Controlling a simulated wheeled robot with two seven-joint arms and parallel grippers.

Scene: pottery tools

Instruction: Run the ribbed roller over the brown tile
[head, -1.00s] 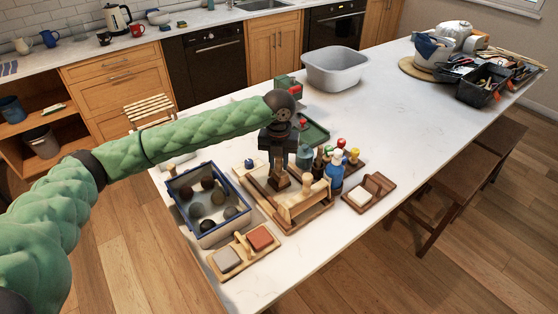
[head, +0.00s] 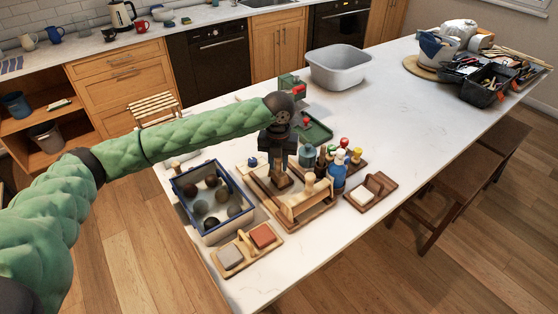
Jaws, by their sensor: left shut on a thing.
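My left gripper (head: 280,180) points straight down over a wooden tray (head: 262,204) in the middle of the group of tools. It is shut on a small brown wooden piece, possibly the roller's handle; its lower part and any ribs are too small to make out. The brown tile is not clear under the gripper. My right gripper is not in view.
A blue-rimmed box (head: 224,235) with several round lumps stands left of the tray. Several bottles, including a blue one (head: 337,177), stand close on the right. A small wooden holder (head: 371,191) is farther right. A grey basin (head: 340,66) stands behind.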

